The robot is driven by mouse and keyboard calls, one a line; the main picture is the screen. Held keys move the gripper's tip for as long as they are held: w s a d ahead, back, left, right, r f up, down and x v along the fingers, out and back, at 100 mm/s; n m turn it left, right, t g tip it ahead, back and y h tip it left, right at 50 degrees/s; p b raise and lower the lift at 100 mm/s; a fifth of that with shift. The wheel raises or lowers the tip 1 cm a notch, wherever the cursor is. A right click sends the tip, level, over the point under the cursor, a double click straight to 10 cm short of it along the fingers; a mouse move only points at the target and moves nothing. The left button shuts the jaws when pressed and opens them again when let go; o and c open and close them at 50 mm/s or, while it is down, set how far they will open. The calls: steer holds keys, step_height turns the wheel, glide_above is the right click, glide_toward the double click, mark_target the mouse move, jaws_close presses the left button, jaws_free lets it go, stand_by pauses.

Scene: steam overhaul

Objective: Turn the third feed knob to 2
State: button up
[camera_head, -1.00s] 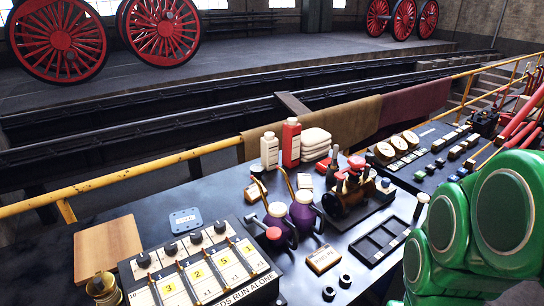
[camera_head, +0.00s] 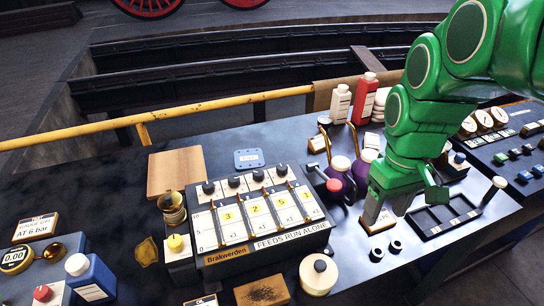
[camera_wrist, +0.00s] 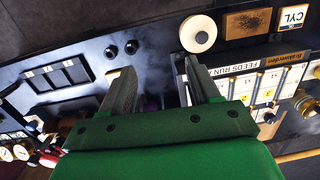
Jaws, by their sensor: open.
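The feed panel (camera_head: 265,243), marked FEEDS RUN ALONE, stands on the bench in the head view. Four white columns carry yellow number windows, with a row of black knobs along the back edge. The third feed knob (camera_head: 258,175) from the left is upright; its setting is too small to read. The panel also shows upside down at the right of the wrist view (camera_wrist: 235,68), partly hidden by my gripper. My gripper (camera_wrist: 163,88) is open and empty, its two grey fingers apart. In the head view it is to the right of the panel, clear of the knobs.
Purple oil cans (camera_head: 340,165) stand between the panel and my arm. A black tray (camera_head: 445,217) lies to the right. A wooden board (camera_head: 176,170) and brass cup (camera_head: 172,208) are left of the panel. A round cream-lidded pot (camera_head: 319,274) stands in front. A yellow rail runs behind.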

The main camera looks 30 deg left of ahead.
steer(key=w+a+n, duration=0.3)
steer(key=w+a, duration=0.2)
steer(key=a, duration=0.2)
steer(key=n+t, duration=0.1)
steer(key=n, duration=0.7)
glide_above(258, 172)
step_height(258, 172, down, 4)
steer(key=shift+s+f, duration=0.1)
steer(key=shift+f, duration=4.05)
steer(key=shift+c, duration=0.3)
steer(key=c, duration=1)
